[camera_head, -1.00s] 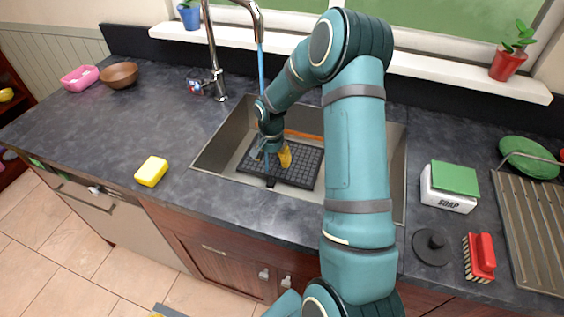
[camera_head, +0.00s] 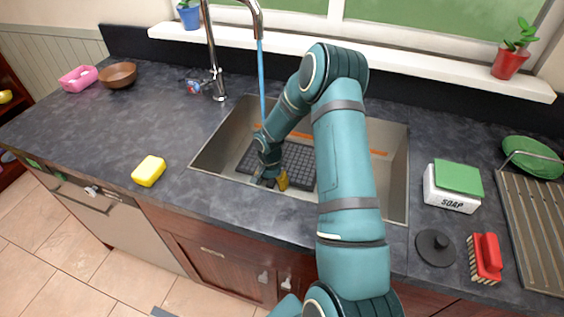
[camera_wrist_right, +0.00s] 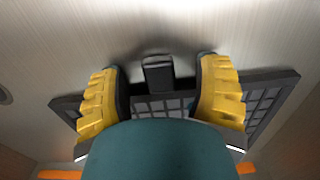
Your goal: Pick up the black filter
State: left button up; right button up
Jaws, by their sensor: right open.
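The black filter (camera_head: 299,160), a dark gridded tray, lies in the sink basin. In the right wrist view its grid (camera_wrist_right: 262,103) runs across the picture behind the fingers, with a short black handle tab (camera_wrist_right: 158,74) sticking out towards the top. My right gripper (camera_head: 270,183) is low in the sink at the filter's near edge. In the wrist view its yellow fingers (camera_wrist_right: 160,88) are open, one on each side of the tab, with gaps to it. My wrist hides part of the filter. My left gripper does not clearly show.
The metal sink (camera_head: 392,185) has walls around the filter, and the faucet (camera_head: 214,60) stands behind its left side. A yellow sponge (camera_head: 149,171) lies left of it. A soap box (camera_head: 453,190), black round stopper (camera_head: 435,247) and red brush (camera_head: 485,258) are to the right.

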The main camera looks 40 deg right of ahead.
grip_shut()
dwell(0.3)
notch_tip(320, 180, up, 10)
jog(key=p, duration=0.1)
jog(key=shift+p, duration=0.35)
jog(key=c, duration=0.9)
grip_release()
grip_shut()
